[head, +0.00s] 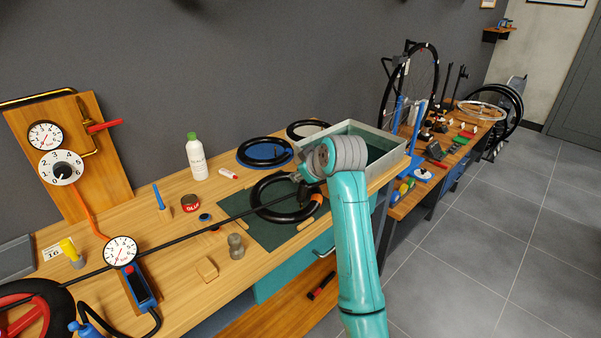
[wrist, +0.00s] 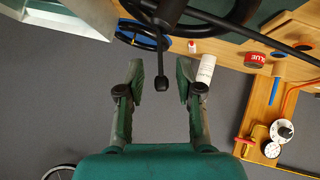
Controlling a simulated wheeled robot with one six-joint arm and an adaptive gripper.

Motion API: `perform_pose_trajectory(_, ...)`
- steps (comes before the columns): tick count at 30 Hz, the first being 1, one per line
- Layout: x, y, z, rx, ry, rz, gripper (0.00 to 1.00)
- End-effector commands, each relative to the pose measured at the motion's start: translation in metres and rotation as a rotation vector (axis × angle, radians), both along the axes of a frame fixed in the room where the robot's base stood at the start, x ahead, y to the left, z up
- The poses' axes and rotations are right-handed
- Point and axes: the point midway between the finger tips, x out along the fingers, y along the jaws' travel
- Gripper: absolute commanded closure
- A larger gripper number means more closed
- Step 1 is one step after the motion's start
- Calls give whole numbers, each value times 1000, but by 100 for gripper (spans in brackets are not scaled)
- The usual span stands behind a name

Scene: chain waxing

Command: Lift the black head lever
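The black head lever (wrist: 161,83) shows in the wrist view as a thin dark rod with a rounded knob. It joins a dark head (wrist: 163,14) at the top of the picture. My gripper (wrist: 160,74) is open, with one finger on each side of the lever. Gaps show on both sides, so neither finger appears to touch it. In the head view the gripper is mostly hidden by my teal arm. A black tyre (head: 262,190) lies on the green mat (head: 264,232) beside my wrist, and the lever cannot be made out there.
A grey-walled tray (head: 378,131) stands close behind my wrist. A white bottle (head: 196,158) and a glue tin (head: 190,203) stand to the left on the bench. The floor at right is clear.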

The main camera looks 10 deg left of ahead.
Motion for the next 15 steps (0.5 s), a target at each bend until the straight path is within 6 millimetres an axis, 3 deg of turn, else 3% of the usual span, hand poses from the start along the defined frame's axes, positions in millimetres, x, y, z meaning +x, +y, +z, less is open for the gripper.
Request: perform_pose_trajectory(15,-59,-40,59,1,-3,-1,64)
